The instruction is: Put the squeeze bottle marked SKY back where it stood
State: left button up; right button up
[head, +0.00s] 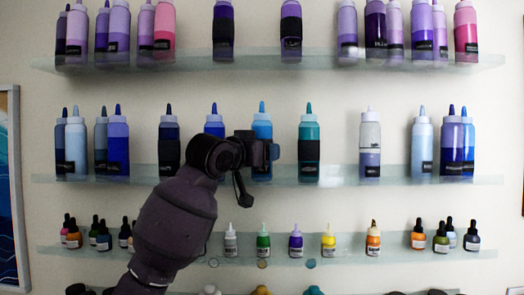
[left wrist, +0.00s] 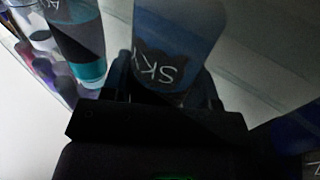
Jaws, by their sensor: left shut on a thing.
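The squeeze bottle marked SKY (left wrist: 180,40) fills the top middle of the left wrist view, its label upside down there. In the head view it is the light blue bottle (head: 262,131), upright at the middle shelf (head: 340,175), between a dark blue bottle and a teal one. My left gripper (head: 268,152) is shut on it, and its dark fingers (left wrist: 165,97) flank the bottle in the wrist view. The bottle's base looks level with its neighbours' bases; I cannot tell whether it touches the shelf. My right gripper is not in view.
A teal bottle (head: 308,138) stands close on the right, also in the wrist view (left wrist: 78,40). A dark blue bottle (head: 214,121) is close on the left, partly behind my arm. Purple bottles line the upper shelf (head: 340,62); small bottles line the lower shelf (head: 345,258).

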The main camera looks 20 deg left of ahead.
pick_arm(q)
jog(key=shift+f, duration=0.1)
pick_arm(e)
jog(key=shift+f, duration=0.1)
pick_arm(q)
jog(key=o, duration=0.5)
jog(key=shift+f, duration=0.1)
jog(key=o, duration=0.4)
jog(key=shift+r, duration=0.25)
jog(key=shift+s+a+f, duration=0.1)
jog(key=shift+s+a, duration=0.05)
jog(key=shift+s, duration=0.2)
jog(key=b+v, duration=0.3)
jog(key=v, duration=0.8)
jog(key=shift+s, duration=0.2)
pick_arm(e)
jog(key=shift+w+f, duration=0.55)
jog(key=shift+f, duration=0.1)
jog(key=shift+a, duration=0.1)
